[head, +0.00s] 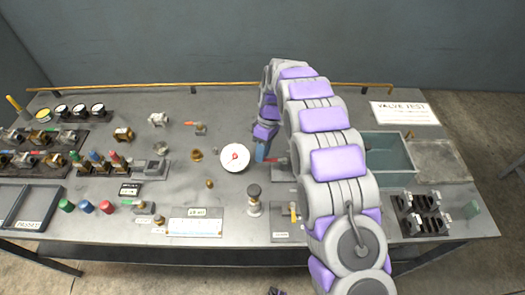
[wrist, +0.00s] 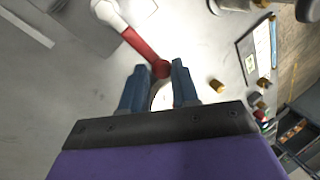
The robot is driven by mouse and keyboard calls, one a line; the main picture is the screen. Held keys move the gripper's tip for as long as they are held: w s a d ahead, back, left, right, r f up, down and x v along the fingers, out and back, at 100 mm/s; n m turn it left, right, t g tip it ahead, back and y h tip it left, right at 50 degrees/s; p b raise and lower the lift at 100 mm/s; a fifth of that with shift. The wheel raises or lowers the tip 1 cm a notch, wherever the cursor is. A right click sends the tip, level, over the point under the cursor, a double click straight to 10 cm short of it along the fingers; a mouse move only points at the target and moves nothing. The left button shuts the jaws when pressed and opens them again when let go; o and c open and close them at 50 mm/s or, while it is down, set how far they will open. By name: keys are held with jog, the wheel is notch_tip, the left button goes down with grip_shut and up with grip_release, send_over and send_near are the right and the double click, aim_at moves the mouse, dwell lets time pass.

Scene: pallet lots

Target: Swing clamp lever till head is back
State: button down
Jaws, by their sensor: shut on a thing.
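The clamp's red lever (wrist: 142,48) runs from a pale metal part (wrist: 108,12) at the upper left of the wrist view to a round red end between my fingertips. My gripper (wrist: 164,68) has its two blue fingers shut on that end. In the head view my gripper (head: 262,152) points down right of the white gauge, and a bit of red lever (head: 279,161) shows beside it. The clamp's grey base (head: 283,174) is partly behind my arm. The clamp head cannot be made out clearly.
The white dial gauge (head: 235,158) stands close left of my gripper. Several valves and fittings fill the left side. A grey-green bin (head: 388,153) stands right of my arm, near a valve test sign (head: 404,113).

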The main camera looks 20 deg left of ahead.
jog(key=shift+s, duration=0.15)
dwell(0.3)
jog(key=n, duration=0.1)
jog(key=s+n+h+p, duration=0.1)
jog(key=shift+s+d+n, duration=0.25)
jog(key=shift+d+n, duration=0.05)
jog(key=shift+d, duration=0.1)
jog(key=s+d+n+t+h+p, duration=0.3)
jog(key=d+n+p, duration=0.5)
jog(key=n+p, duration=0.7)
jog(key=p, duration=0.4)
jog(key=shift+d+t, duration=0.2)
jog(key=shift+t, duration=0.1)
jog(key=shift+n, duration=0.3)
